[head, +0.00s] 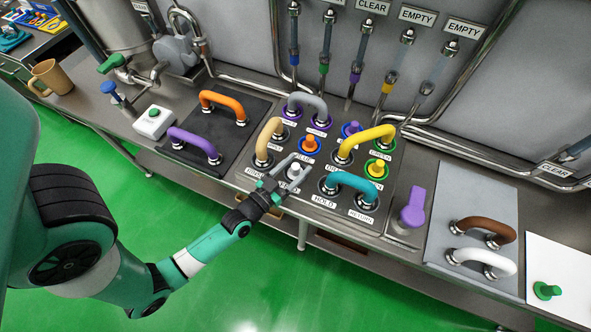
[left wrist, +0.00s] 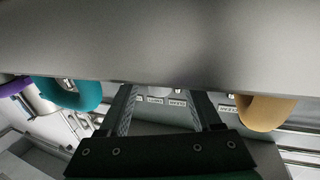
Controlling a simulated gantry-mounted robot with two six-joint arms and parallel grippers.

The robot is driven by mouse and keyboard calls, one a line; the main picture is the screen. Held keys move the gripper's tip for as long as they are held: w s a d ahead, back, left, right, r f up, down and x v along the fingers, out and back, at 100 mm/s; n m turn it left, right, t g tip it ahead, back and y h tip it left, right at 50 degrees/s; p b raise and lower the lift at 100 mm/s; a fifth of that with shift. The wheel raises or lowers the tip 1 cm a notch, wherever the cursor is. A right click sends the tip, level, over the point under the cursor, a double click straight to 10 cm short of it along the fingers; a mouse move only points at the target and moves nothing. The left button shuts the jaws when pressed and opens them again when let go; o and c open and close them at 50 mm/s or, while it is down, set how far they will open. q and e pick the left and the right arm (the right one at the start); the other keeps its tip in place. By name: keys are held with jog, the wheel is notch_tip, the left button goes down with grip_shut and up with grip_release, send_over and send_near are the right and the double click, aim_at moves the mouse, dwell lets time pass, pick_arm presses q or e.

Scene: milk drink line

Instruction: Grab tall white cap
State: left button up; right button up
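The tall white cap (head: 294,171) stands upright on the port panel, between the tan handle and the teal handle (head: 352,186). My left gripper (head: 296,172) is open, with its two fingers spread on either side of the cap. I cannot tell whether the fingers touch it. In the left wrist view the left gripper (left wrist: 163,98) shows a wide gap between its fingers. A grey surface covers the top of that view and hides most of what lies between the fingertips. My right gripper is in neither view.
A tan handle (head: 266,142), a yellow handle (head: 368,142), an orange cap (head: 309,146) and a grey handle (head: 307,102) crowd the panel around the gripper. A purple upright (head: 413,208) stands to the right. The counter's front edge lies below.

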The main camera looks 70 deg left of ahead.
aim_at(296, 167)
pick_arm(q)
grip_shut()
jog(key=shift+r, duration=0.1)
jog(key=shift+r+p, duration=0.25)
jog(key=shift+p, duration=0.05)
jog(key=r+p, duration=0.3)
jog(key=shift+d+r+p, duration=0.25)
jog(key=shift+r+p, duration=0.15)
jog(key=s+d+r+p, duration=0.1)
jog(key=d+r+p, duration=0.7)
jog(key=d+p, duration=0.4)
jog(key=shift+d+r+p, duration=0.25)
jog(key=shift+d+p, duration=0.1)
jog(key=shift+d, duration=0.4)
